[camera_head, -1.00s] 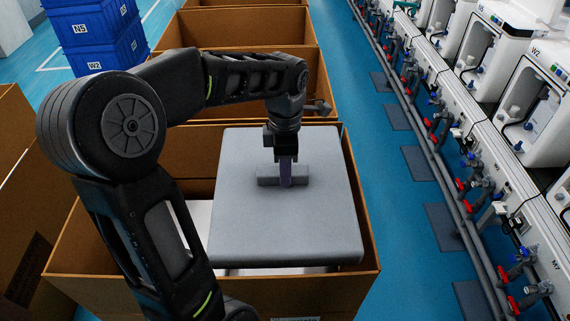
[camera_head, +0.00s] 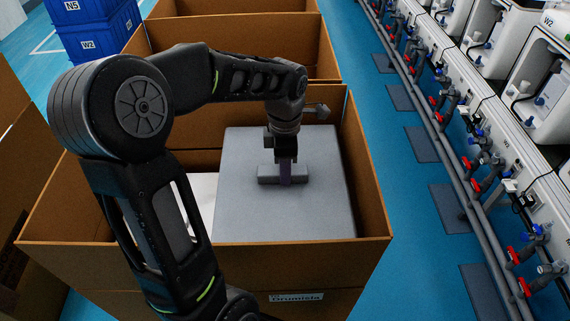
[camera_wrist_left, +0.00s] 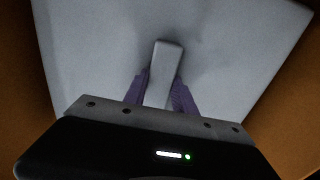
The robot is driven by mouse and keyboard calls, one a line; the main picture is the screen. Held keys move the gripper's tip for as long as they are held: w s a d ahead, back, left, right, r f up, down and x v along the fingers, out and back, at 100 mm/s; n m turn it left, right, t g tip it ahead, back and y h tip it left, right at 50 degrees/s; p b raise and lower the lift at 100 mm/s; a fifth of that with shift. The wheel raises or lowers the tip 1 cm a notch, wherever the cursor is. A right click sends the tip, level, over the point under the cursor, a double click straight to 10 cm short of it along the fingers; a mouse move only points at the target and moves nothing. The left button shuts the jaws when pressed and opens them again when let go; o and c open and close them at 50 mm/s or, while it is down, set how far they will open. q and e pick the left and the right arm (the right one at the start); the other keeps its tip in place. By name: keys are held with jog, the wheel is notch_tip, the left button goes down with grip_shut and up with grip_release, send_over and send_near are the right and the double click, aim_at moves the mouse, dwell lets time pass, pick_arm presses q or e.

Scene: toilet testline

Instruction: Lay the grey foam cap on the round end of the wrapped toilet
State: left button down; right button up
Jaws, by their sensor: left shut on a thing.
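The grey foam cap (camera_head: 250,205) is a square slab with a raised bar handle (camera_head: 268,174) on top. It lies flat, as seen in the head view, inside the walls of an open cardboard box (camera_head: 120,252). My left gripper (camera_head: 286,178) points down and is shut on the bar handle. In the left wrist view its purple fingers (camera_wrist_left: 160,95) sit on both sides of the handle, with the cap (camera_wrist_left: 105,40) filling the view. A white surface (camera_head: 203,190) shows left of the cap. The toilet's round end cannot be made out. My right gripper is not in view.
More open cardboard boxes (camera_head: 235,60) stand in a row behind. Blue crates (camera_head: 95,38) are stacked at the back left. A test line with pipes and red valves (camera_head: 520,255) runs along the right, with blue floor between.

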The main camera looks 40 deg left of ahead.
pick_arm(q)
notch_tip(320, 180, down, 18)
jog(key=b, duration=1.2)
jog(key=shift+r, duration=0.25)
jog(key=shift+w+d+f+b, duration=0.2)
jog(key=shift+f+b, duration=0.15)
jog(key=shift+b, duration=0.25)
jog(key=c, duration=0.9)
grip_release()
jog(key=shift+r+p, duration=0.6)
jog(key=shift+r, duration=3.3)
